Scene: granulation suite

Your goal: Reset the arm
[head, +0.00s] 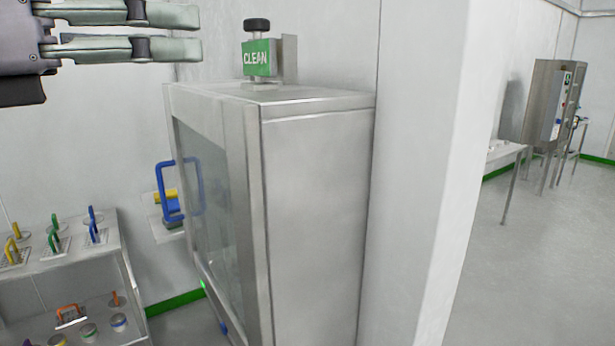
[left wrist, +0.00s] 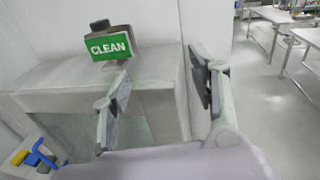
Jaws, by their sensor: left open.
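My left gripper (head: 200,33) is at the top left of the head view, with its two fingers pointing right, apart and empty. In the left wrist view its fingers (left wrist: 158,105) are spread with nothing between them. It is in front of a steel cabinet (head: 315,200) with a glass front and a blue handle (head: 165,188). A green CLEAN sign (head: 257,58) with a black knob stands on the cabinet top, to the right of the fingertips in the head view. The sign also shows in the left wrist view (left wrist: 110,46). My right gripper is not in view.
A shelf unit (head: 65,250) at lower left holds several coloured-handled tools and small jars. A white wall column (head: 420,170) stands right of the cabinet. Steel tables (head: 505,155) and a tall steel cabinet (head: 550,100) stand far right. Open floor (head: 540,260) lies in front of them.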

